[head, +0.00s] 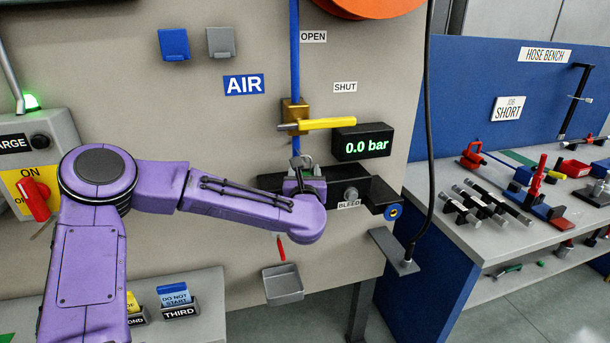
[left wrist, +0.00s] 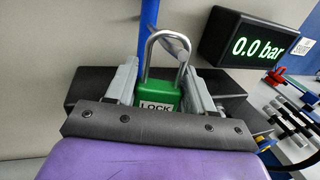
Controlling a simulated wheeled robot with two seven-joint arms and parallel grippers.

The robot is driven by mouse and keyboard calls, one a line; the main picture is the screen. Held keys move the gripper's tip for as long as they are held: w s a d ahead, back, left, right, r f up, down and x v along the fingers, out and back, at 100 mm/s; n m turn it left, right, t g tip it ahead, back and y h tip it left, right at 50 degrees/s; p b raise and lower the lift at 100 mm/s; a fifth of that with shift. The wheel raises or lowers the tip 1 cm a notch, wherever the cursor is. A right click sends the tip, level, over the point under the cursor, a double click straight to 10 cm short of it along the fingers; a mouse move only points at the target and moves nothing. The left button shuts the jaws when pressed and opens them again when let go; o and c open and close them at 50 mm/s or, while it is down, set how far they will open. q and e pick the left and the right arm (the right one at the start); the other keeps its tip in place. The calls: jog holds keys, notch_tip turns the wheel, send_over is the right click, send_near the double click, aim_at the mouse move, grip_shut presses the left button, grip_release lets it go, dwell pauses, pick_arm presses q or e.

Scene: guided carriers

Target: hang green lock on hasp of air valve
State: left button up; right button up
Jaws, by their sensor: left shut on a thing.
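The green lock (left wrist: 158,95) is upright between the fingers of my left gripper (left wrist: 157,90), which is shut on its body. Its steel shackle points up. In the head view the lock (head: 304,161) shows mostly as its shackle; the gripper (head: 304,177) and wrist cover much of its body. The air valve (head: 294,113) is brass on a blue pipe, with a yellow handle (head: 330,124) lying level towards SHUT. The valve stands just above the lock. In the left wrist view a grey piece (left wrist: 174,44) overlaps the shackle's top; I cannot tell whether it passes through. My right gripper is out of view.
A black block (head: 365,187) marked BLEED lies behind my gripper. A display (head: 363,142) reads 0.0 bar. A grey tray (head: 283,284) hangs below. A black hose (head: 429,140) runs down at the right. A bench (head: 480,240) with tools stands further right.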

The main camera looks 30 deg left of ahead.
pick_arm(q)
jog(key=o, duration=1.2)
jog(key=shift+s+d+f+b, duration=0.2)
jog(key=shift+s+d+b, duration=0.05)
jog(key=shift+b, duration=0.1)
jog(key=b+v, duration=0.4)
jog(key=v, duration=0.6)
jog(key=shift+r, duration=0.2)
